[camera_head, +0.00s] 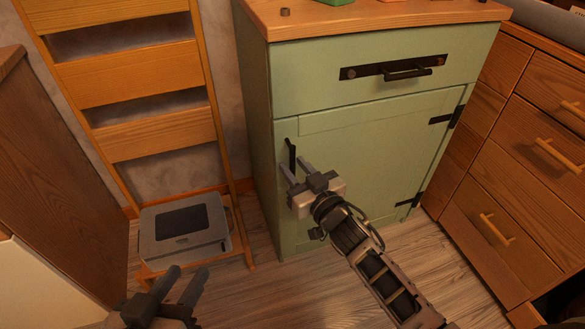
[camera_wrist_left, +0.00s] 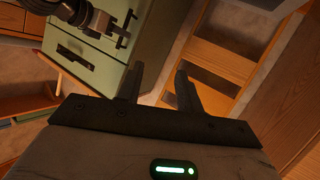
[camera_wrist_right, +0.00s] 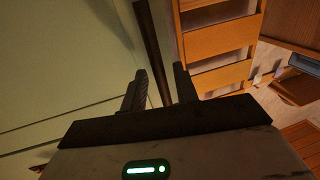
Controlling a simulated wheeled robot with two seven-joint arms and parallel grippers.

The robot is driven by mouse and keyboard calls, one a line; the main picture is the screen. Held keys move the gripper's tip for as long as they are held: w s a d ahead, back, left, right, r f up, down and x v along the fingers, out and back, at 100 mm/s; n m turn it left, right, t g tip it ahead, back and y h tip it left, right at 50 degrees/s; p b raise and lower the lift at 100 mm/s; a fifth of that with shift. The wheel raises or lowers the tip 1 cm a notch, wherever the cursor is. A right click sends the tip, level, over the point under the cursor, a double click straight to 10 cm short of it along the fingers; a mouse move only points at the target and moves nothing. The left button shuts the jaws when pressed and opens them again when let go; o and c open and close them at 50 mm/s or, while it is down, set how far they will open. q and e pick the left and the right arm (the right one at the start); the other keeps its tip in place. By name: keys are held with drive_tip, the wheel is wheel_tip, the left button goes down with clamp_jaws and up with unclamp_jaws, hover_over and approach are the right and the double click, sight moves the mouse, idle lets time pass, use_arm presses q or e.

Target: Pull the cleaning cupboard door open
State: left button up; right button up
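The green cupboard (camera_head: 385,135) has a door (camera_head: 385,170) below a drawer, with a dark vertical handle (camera_head: 291,156) at its upper left edge and dark hinges on the right. My right gripper (camera_head: 298,170) is in front of the handle, its fingers pointing at the door. In the right wrist view the dark handle bar (camera_wrist_right: 150,45) runs down into the gap between the open fingers (camera_wrist_right: 160,85); contact cannot be told. The door looks shut. My left gripper (camera_head: 182,278) is open and empty at the lower left, away from the cupboard; its fingers also show in the left wrist view (camera_wrist_left: 160,85).
A wooden ladder-like rack (camera_head: 135,80) stands left of the cupboard, with a grey case (camera_head: 180,232) at its foot. Wooden drawers (camera_head: 530,150) stand close on the right. A dark drawer handle (camera_head: 405,72) sticks out above the door. Floor is free before the cupboard.

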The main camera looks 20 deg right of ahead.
drive_tip(key=shift+x, duration=0.85)
clamp_jaws()
drive_tip(key=shift+s, duration=0.15)
